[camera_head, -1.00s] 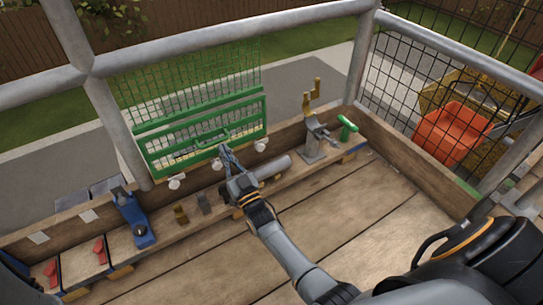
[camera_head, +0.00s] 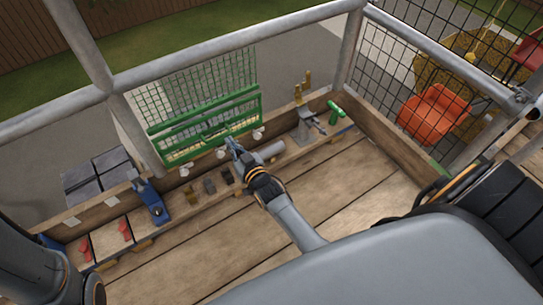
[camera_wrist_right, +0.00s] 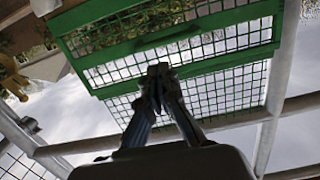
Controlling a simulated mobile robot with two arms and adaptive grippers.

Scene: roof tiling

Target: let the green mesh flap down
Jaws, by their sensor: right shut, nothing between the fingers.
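The green mesh flap (camera_head: 205,119) has green bars and a mesh panel, and stands raised at the scaffold's far edge, beyond the wooden toe board. It also shows in the right wrist view (camera_wrist_right: 180,36), where its frame and mesh fill the upper part. My right gripper (camera_head: 234,143) is at the flap's lower right part in the head view; its fingertips are together and empty. In the right wrist view the shut fingertips (camera_wrist_right: 158,75) overlap the mesh; I cannot tell whether they touch it. My left gripper is not in view.
A ledge along the toe board holds a blue tool (camera_head: 150,203), red-handled items (camera_head: 125,230), a grey clamp-like tool (camera_head: 308,124) and a green-handled tool (camera_head: 336,109). Metal rails (camera_head: 230,45) run above. The plank deck (camera_head: 345,190) is largely clear. An orange seat (camera_head: 433,113) lies outside.

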